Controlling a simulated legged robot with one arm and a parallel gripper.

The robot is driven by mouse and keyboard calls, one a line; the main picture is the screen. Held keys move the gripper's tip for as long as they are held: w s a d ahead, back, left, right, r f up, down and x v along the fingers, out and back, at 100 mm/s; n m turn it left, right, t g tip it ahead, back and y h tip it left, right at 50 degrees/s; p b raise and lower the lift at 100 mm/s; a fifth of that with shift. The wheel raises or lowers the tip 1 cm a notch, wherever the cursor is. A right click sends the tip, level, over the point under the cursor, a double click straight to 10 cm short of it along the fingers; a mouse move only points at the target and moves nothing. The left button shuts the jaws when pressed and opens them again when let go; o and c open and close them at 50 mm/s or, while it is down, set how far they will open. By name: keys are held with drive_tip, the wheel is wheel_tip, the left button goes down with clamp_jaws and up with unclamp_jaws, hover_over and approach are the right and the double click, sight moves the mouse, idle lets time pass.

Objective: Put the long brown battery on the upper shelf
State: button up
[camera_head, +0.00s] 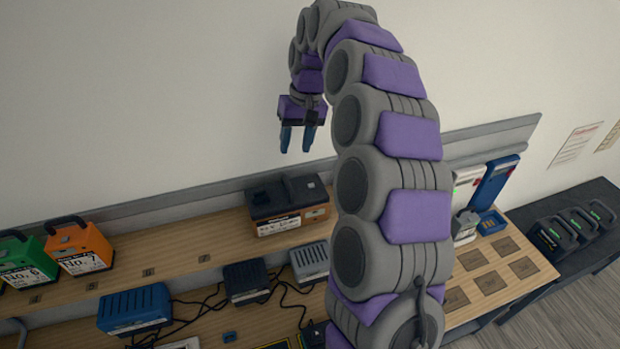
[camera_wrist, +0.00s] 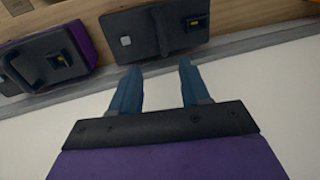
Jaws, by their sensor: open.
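The long brown battery (camera_head: 305,215) has a black top with a handle and a white label on its front. It sits upright on the upper shelf (camera_head: 185,245), near the wall. Its black top (camera_wrist: 185,28) also shows in the wrist view, just past my fingertips. My gripper (camera_head: 297,150) is open and empty, with its blue fingers pointing down. It hangs above and slightly behind the battery, apart from it. My open fingers (camera_wrist: 158,75) show in the wrist view with nothing between them. My arm hides part of the shelf to the battery's right.
An orange battery (camera_head: 80,249) and a green one (camera_head: 24,262) stand left on the upper shelf. A purple-sided battery (camera_wrist: 45,65) is beside the brown one. Chargers, including a blue one (camera_head: 134,309), and cables occupy the lower bench. Shelf between orange and brown batteries is clear.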

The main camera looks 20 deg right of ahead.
drive_tip(key=s+a+f+n+g+h, duration=0.1)
drive_tip(key=s+a, duration=0.1)
drive_tip(key=s, duration=1.1)
drive_tip(key=s+a+h, duration=0.1)
drive_tip(key=s+a, duration=0.2)
drive_tip(key=s, duration=1)
drive_tip(key=s+d+f, duration=0.1)
drive_tip(key=s+f, duration=0.2)
drive_tip(key=s, duration=0.4)
drive_tip(key=s+d+f+m, duration=0.1)
drive_tip(key=s+f, duration=0.2)
drive_tip(key=s, duration=0.4)
drive_tip(key=shift+s+d+f+g, duration=0.15)
drive_tip(key=shift+d+f+g, duration=0.1)
drive_tip(key=shift+f+g, duration=0.15)
wheel_tip(320, 180, down, 18)
drive_tip(key=b, duration=1.8)
drive_tip(key=shift+f, duration=0.25)
